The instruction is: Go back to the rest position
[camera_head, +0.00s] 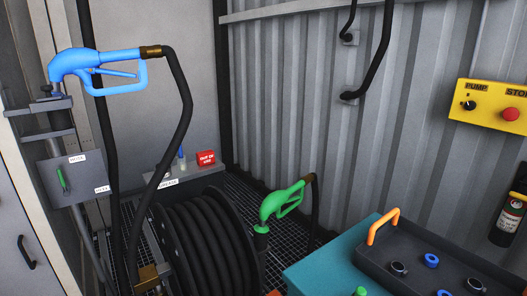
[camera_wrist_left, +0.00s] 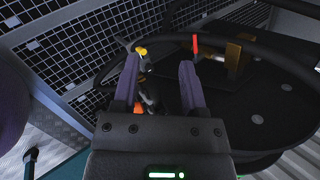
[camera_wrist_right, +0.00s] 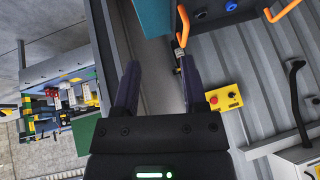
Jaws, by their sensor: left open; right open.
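My left gripper (camera_wrist_left: 158,80) shows in the left wrist view, open, with its two fingers apart and nothing clearly held between them. Small yellow, dark and orange items lie beyond its fingertips; I cannot tell what they are. My right gripper (camera_wrist_right: 158,75) shows in the right wrist view, open and empty, with grey floor and wall beyond it. Neither gripper is in the head view. In the head view a blue fuel nozzle (camera_head: 95,68) sits on a post holder at the left. A green nozzle (camera_head: 283,201) stands nose down beside the hose reel (camera_head: 205,240).
A teal cabinet (camera_head: 335,268) bears a dark tray (camera_head: 400,255) with an orange handle and small round parts. A yellow pump panel (camera_head: 492,106) and a fire extinguisher (camera_head: 508,215) are at the right. Black hoses hang along the corrugated wall (camera_head: 290,100).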

